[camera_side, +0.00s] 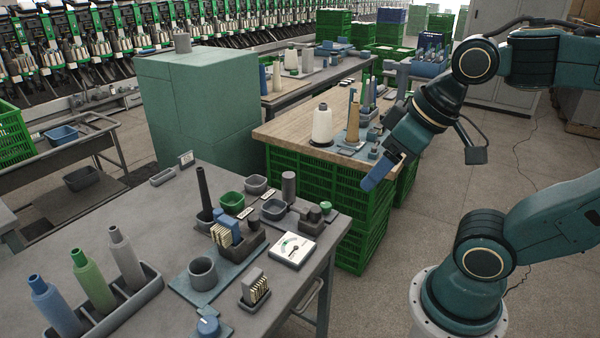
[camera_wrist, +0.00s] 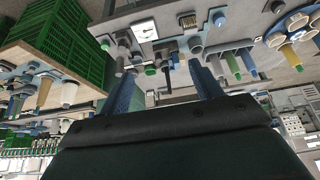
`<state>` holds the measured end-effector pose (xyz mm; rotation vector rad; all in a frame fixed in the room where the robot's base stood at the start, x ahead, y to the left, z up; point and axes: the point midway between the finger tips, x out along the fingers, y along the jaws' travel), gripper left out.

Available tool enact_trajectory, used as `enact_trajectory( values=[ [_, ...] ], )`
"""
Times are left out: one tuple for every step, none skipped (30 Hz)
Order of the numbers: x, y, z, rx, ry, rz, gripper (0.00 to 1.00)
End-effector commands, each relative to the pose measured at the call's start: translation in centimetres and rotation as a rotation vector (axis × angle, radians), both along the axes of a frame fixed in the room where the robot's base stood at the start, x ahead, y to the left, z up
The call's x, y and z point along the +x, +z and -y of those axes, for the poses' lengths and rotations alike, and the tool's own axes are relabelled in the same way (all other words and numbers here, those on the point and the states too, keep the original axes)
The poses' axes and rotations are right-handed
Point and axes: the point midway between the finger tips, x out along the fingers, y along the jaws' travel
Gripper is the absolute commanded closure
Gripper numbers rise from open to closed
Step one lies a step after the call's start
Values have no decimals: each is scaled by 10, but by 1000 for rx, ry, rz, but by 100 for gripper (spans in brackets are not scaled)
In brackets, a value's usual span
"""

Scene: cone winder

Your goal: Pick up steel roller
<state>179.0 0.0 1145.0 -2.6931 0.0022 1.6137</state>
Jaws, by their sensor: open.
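The likely steel roller (camera_side: 289,187), a plain dark grey cylinder, stands upright near the far right part of the grey table in the side view. My gripper (camera_side: 372,180) is in the air to the right of that table, higher than its top and well apart from the roller. In the wrist view, my gripper (camera_wrist: 164,88) shows two separated blue fingers with nothing between them. The table's items appear upside down beyond the fingers; I cannot surely single out the roller among them.
Close to the roller are grey bowls (camera_side: 274,209), a green bowl (camera_side: 232,199), a white dial gauge (camera_side: 292,250) and a tall black tube (camera_side: 203,190). Bobbins stand in a tray (camera_side: 151,279) at front left. A wooden table (camera_side: 285,128) on green crates stands behind.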

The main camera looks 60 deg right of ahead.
Motion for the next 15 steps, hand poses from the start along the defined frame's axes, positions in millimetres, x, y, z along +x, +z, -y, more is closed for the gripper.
enact_trajectory(
  values=[
    [1, 1, 0, 1, -5, -2, 36],
    [3, 2, 1, 3, -10, -3, 36],
    [5, 3, 1, 5, -16, -6, 36],
    [7, 4, 2, 8, -23, -9, 36],
    [9, 6, 2, 11, -31, -12, 36],
    [13, 8, 3, 16, -45, -16, 36],
    [16, 10, 4, 20, -57, -21, 36],
    [20, 12, 5, 25, -70, -26, 36],
    [26, 15, 6, 32, -91, -33, 36],
    [31, 17, 7, 37, -107, -39, 36],
    [36, 19, 9, 43, -124, -45, 36],
    [43, 23, 11, 52, -150, -53, 36],
    [49, 25, 12, 59, -169, -60, 36],
    [55, 27, 14, 65, -190, -65, 36],
    [64, 30, 17, 75, -218, -73, 36]
  ],
)
